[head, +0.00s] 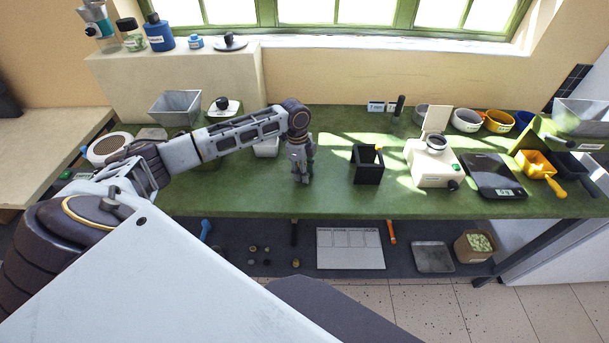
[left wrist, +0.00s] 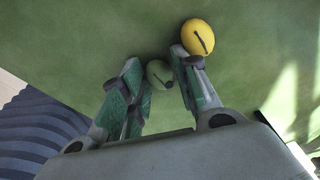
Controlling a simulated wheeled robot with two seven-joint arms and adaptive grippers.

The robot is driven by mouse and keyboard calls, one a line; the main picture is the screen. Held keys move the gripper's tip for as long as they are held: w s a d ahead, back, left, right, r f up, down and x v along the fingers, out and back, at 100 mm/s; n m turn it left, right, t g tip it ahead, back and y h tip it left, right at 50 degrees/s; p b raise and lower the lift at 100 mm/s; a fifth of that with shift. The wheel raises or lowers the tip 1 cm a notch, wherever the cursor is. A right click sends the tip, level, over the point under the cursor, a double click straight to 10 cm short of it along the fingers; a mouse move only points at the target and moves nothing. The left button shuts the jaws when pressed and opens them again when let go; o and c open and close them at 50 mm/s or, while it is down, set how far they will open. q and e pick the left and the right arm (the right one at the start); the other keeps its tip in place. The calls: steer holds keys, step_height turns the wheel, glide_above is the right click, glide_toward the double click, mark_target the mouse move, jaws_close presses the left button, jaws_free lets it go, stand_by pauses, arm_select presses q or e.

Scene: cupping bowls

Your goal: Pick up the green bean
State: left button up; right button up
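The green bean (left wrist: 160,73), a small rounded bean with a dark crease, shows in the left wrist view between the two fingers of my left gripper (left wrist: 158,76). The fingers stand apart, one on each side of it; whether they touch it cannot be told. A yellow bean (left wrist: 197,37) lies on the green surface beside the tip of the right-hand finger. In the head view my left gripper (head: 301,175) points down, low over the green worktop (head: 240,200). Both beans are hidden or too small there. My right gripper is not in view.
A black open box (head: 368,166) stands to the right of the gripper, then a white device (head: 432,163) and a black scale (head: 493,176). Several bowls (head: 467,119) stand at the back right. The worktop's front middle is clear.

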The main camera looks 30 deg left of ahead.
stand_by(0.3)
arm_select(q)
steer(key=c, duration=0.4)
steer(key=shift+o, duration=0.2)
step_height(320, 180, up, 10)
steer(key=shift+b, duration=0.3)
stand_by(0.4)
stand_by(0.4)
